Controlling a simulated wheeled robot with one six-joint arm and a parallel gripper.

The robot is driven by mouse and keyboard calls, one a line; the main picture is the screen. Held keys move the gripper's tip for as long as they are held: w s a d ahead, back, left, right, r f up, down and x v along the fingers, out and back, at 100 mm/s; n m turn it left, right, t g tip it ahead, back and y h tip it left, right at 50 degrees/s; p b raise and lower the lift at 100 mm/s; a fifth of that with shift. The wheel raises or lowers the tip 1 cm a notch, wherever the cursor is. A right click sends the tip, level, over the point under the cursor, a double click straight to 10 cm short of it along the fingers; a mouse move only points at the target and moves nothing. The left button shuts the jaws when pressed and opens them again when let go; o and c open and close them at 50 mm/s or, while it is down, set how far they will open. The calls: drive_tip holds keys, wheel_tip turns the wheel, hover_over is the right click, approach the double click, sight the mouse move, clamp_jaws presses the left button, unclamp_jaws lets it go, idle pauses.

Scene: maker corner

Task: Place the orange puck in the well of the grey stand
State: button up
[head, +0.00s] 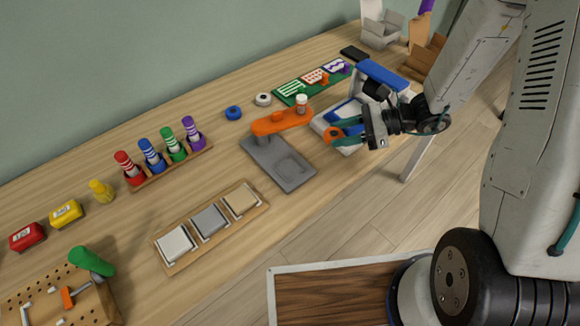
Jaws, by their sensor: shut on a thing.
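The orange puck (335,134) is at the tips of my gripper (342,137). The teal fingers are shut on it, and they hide part of it. The grey stand (259,150) lies on the table to the left of and lower than my gripper in the picture. Its round well (290,166) shows at the near right end and looks empty. An orange arm (282,121) reaches across above the far end of the stand, with a white and orange knob (301,103) at its right end. The puck is apart from the stand.
A blue and white machine (338,112) stands right behind my gripper. A wooden tray with square tiles (210,220) lies in front-left of the stand. A rack of coloured holders (170,165) and blue and white rings (233,112) are farther back. Bare table lies left of the stand.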

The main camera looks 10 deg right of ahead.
drive_tip(key=s+f+n+g, duration=0.1)
drive_tip(key=s+n+g, duration=0.45)
drive_tip(key=s, duration=0.55)
hover_over(295, 166)
drive_tip(key=shift+s+f+g+h, duration=0.2)
drive_tip(key=shift+f+g+h, duration=0.2)
drive_tip(key=shift+f, duration=0.5)
wheel_tip(295, 166, down, 4)
drive_tip(key=shift+w+a+r, duration=0.1)
drive_tip(key=shift+r, duration=0.1)
drive_tip(key=o, duration=1)
drive_tip(key=v, duration=0.7)
drive_tip(key=shift+d+r, duration=0.15)
drive_tip(key=shift+d, duration=0.15)
